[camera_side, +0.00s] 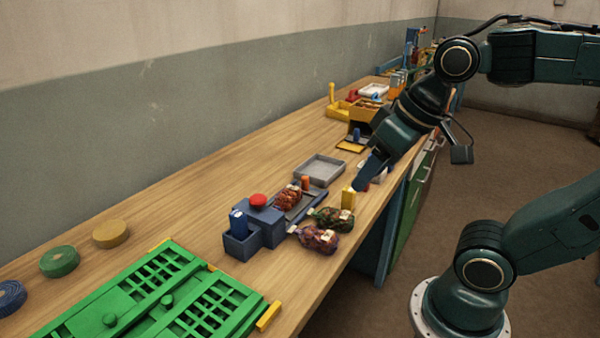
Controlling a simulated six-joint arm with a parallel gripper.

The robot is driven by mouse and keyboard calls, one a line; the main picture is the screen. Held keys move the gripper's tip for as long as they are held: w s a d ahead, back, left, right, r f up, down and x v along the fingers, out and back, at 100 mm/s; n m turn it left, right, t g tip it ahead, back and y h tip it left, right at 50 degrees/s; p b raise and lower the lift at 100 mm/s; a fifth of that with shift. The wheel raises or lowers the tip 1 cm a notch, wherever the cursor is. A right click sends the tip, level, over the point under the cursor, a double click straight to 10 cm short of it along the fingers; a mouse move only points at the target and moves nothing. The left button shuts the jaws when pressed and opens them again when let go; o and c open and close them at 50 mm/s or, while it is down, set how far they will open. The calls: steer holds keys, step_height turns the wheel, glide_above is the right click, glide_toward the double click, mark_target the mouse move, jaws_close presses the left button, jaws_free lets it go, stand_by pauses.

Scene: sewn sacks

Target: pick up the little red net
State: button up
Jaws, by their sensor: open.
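A little red net (289,198), filled with small orange-red items, lies on a grey-blue platform behind the front edge of the bench. A green net (334,219) and a purple-red net (316,238) lie nearer the bench's front edge. My gripper (366,174) is open, to the right of the red net and apart from it, pointing down toward the bench near a yellow block. Its fingers overlap in this view, so the gap between them is hard to see.
A blue box with a red button (258,201) stands left of the red net. An empty grey tray (320,169) lies behind it. A yellow block (348,198) stands near my gripper. A green slatted crate (150,300) fills the near left. Bare wood lies toward the wall.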

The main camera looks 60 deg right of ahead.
steer(key=w+r+m+g+y, duration=0.15)
steer(key=w+m, duration=0.35)
steer(key=w, duration=0.6)
steer(key=m+g+y, duration=0.3)
steer(key=m+g, duration=0.2)
steer(key=m, duration=0.7)
glide_above(292, 187)
steer(key=d, duration=0.2)
steer(key=f, duration=1.6)
steer(key=shift+w, duration=0.35)
steer(key=shift+d+f, duration=0.3)
steer(key=shift+f, duration=0.05)
steer(key=shift+a+f, duration=0.1)
steer(key=shift+x, duration=0.8)
steer(key=shift+a+f, duration=0.1)
steer(key=shift+f, duration=0.1)
steer(key=shift+x, duration=2.6)
